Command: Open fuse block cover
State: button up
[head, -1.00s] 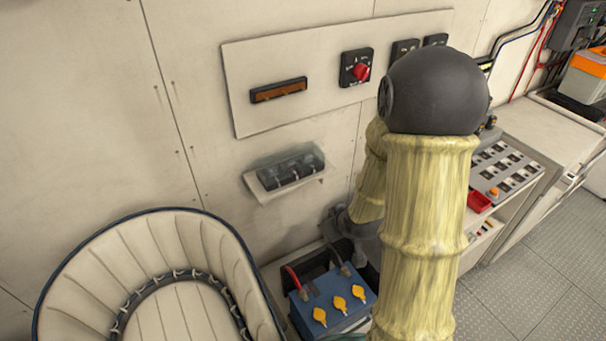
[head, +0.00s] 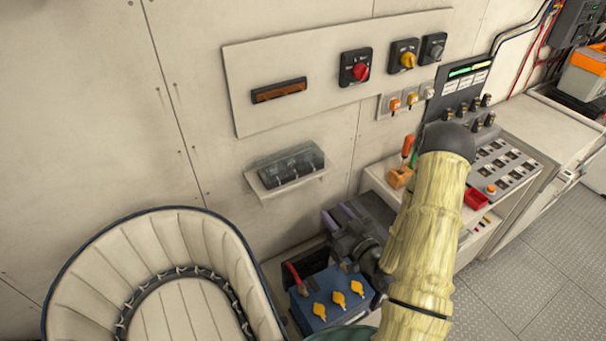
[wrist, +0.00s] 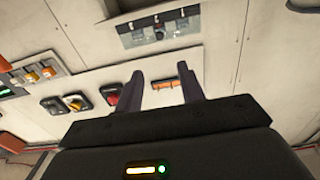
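The fuse block (head: 290,172) sits on a small white wall shelf in the head view, with dark fuses under a clear cover (head: 287,156). The cover appears down over the block. The fuse block (wrist: 157,30) also shows at the top of the wrist view, beyond my fingers. My gripper (head: 338,214) is below and right of the block in the head view, above the blue battery box, apart from the cover. In the wrist view its two dark fingers (wrist: 163,88) stand apart with nothing between them.
A blue box (head: 335,297) with yellow knobs is below my gripper. A padded cream seat (head: 150,235) fills the lower left. A wall panel (head: 300,115) with rotary switches is above the block. A control console (head: 505,170) stands at right. The wall left of the block is clear.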

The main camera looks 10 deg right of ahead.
aim_at(301, 173)
jog(key=shift+w+f+b, duration=0.15)
jog(key=shift+w+b, duration=0.05)
jog(key=shift+b, duration=0.4)
jog(key=b+x, duration=0.2)
jog(key=b, duration=0.5)
jog(key=shift+w+a+f, duration=0.1)
jog(key=shift+w+a, duration=0.05)
jog(key=shift+w, duration=0.1)
jog(key=b+x, duration=0.1)
jog(key=x, duration=1.3)
jog(key=shift+w+a, duration=0.1)
jog(key=shift+w, duration=0.15)
jog(key=shift+c, duration=0.2)
grip_shut()
